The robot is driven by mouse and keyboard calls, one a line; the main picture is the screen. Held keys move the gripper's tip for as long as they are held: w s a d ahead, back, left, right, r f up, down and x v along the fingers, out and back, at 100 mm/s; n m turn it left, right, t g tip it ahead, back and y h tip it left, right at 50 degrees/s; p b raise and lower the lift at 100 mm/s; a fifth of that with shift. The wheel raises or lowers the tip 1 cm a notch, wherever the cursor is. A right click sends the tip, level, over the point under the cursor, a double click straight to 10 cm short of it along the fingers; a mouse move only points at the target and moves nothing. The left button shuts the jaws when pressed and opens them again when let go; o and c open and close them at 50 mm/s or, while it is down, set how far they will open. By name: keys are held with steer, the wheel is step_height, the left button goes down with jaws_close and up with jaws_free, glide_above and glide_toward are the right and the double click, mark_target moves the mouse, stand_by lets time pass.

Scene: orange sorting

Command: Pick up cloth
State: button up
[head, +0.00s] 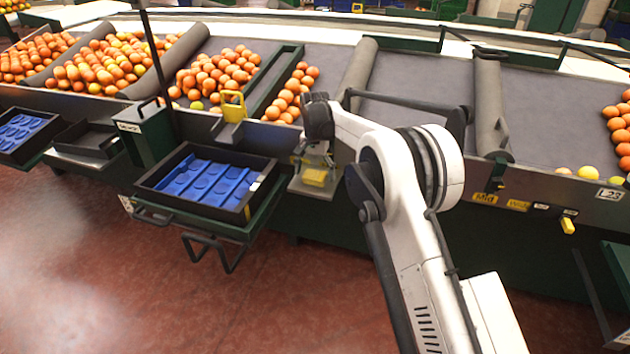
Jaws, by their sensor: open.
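A small yellow piece that looks like the cloth (315,177) lies on a small grey metal shelf (303,188) at the front of the sorting table, right of the blue-lined tray. My gripper (315,160) points down just above the yellow piece, at the end of my white arm. The gripper is open. It is small in the picture, and I cannot tell whether its fingertips touch the yellow piece.
A black tray with a blue liner (172,160) stands on a green stand left of my gripper. A yellow bracket (232,107) rises from the table edge nearby. Oranges (216,73) fill sloped lanes behind. Grey rollers (490,105) divide the right side. The red floor (90,270) is clear.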

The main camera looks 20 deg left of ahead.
mark_target(315, 175)
steer(key=shift+f, duration=0.55)
steer(key=shift+c, duration=0.5)
steer(key=c, duration=1.2)
steer(key=shift+o, duration=0.2)
steer(key=shift+r, duration=0.2)
steer(key=shift+r, duration=0.6)
step_height(315, 175, up, 3)
steer(key=shift+f+p, duration=0.15)
steer(key=shift+p, duration=0.35)
steer(key=s+a+r, duration=0.2)
steer(key=s+r, duration=0.1)
steer(key=s, duration=0.2)
steer(key=s+a+r+p, duration=0.1)
steer(key=s+a+r, duration=0.2)
steer(key=s, duration=0.2)
steer(key=shift+s+r+p, duration=0.3)
steer(key=shift+r, duration=0.1)
